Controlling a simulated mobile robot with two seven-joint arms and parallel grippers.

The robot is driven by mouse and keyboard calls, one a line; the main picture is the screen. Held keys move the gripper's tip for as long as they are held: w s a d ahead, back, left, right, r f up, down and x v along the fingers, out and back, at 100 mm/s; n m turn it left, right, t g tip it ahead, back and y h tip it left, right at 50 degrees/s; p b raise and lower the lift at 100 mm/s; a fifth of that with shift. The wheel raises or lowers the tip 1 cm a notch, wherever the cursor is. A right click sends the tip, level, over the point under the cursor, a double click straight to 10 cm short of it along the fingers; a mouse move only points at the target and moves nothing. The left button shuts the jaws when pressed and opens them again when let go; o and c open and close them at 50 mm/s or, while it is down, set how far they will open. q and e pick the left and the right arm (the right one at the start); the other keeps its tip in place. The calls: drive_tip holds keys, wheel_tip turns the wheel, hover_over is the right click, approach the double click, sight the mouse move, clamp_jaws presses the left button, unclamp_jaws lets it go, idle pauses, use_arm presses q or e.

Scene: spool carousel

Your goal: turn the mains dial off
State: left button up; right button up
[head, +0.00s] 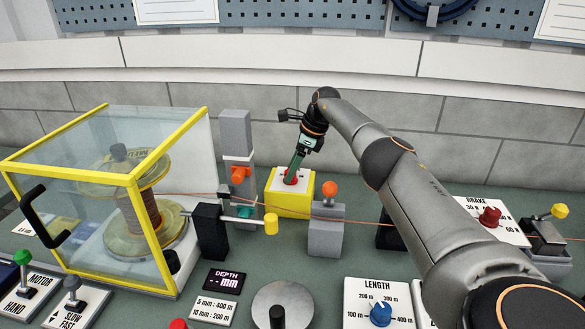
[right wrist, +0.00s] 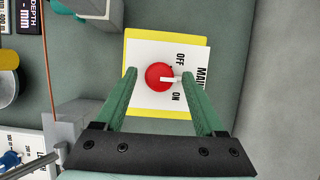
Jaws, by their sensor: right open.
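The mains dial (right wrist: 157,77) is a red round knob with a white pointer, on the white top of a yellow box (right wrist: 133,50). In the right wrist view its pointer aims right, between the words OFF and ON. In the head view the yellow box (head: 290,207) stands at the back centre, the dial partly hidden by my gripper. My right gripper (right wrist: 159,73) is open, its green fingers on either side of the dial, with gaps to it in the picture. It also shows in the head view (head: 293,172), pointing down over the dial. My left gripper is not in view.
A yellow-framed clear case (head: 140,180) with a spool stands left. A grey post with an orange part (head: 238,175) is beside the box. A grey block with an orange knob (head: 326,235) stands in front right. A thin orange wire crosses in front.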

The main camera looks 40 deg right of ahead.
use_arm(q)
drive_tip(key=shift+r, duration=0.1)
use_arm(e)
drive_tip(key=v, duration=1.2)
drive_tip(key=shift+r, duration=0.25)
drive_tip(key=shift+s, duration=0.1)
